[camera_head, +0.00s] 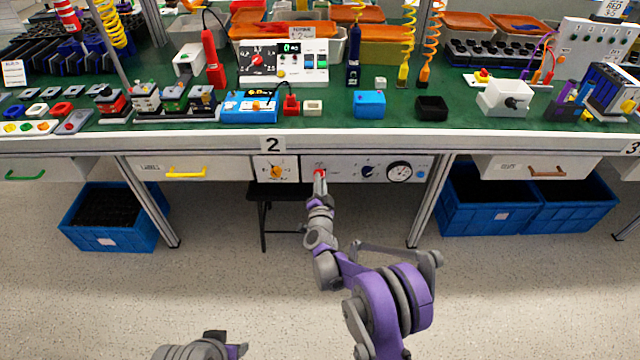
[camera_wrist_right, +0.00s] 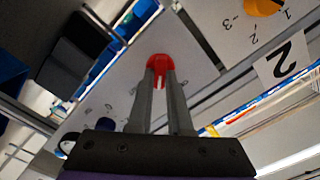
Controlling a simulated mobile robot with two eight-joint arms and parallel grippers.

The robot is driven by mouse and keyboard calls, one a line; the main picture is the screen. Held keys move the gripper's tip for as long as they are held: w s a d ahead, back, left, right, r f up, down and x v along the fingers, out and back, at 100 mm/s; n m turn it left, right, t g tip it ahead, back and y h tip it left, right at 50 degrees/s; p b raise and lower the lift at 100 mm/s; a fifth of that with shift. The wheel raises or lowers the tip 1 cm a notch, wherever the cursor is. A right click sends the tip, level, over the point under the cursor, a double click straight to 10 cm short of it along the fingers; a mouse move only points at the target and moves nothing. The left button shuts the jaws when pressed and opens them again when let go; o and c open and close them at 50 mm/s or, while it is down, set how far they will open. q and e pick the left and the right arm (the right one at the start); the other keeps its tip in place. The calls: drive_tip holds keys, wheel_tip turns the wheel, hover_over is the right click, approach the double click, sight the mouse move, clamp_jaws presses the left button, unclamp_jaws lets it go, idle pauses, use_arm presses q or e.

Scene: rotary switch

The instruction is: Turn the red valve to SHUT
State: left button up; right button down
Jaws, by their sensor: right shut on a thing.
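The red valve (camera_head: 320,172) is a small knob on the white panel under the table's front edge, right of the "2" label. In the right wrist view the red valve (camera_wrist_right: 160,66) sits between my fingertips. My right gripper (camera_head: 319,178) is shut on it; the fingers (camera_wrist_right: 160,80) hide part of the knob. The lettering beside the valve is too small to read, so I cannot tell its setting. My left arm (camera_head: 205,346) shows at the bottom edge, low and away from the table; whether its gripper is open or shut is not clear.
On the same panel are an orange knob (camera_head: 276,172), a dark blue knob (camera_head: 369,171) and a round gauge (camera_head: 399,172). A black stool (camera_head: 284,190) stands below. Blue crates (camera_head: 112,238) are on the floor at both sides. The floor in front is clear.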

drive_tip(key=shift+d+f+m+b, duration=0.1)
drive_tip(key=shift+m+b, duration=0.65)
drive_tip(key=shift+m, duration=3.45)
drive_tip(key=c, duration=0.8)
unclamp_jaws()
drive_tip(key=shift+c, duration=0.2)
drive_tip(key=s+p, duration=0.1)
drive_tip(key=s, duration=1)
drive_tip(key=shift+w, duration=0.1)
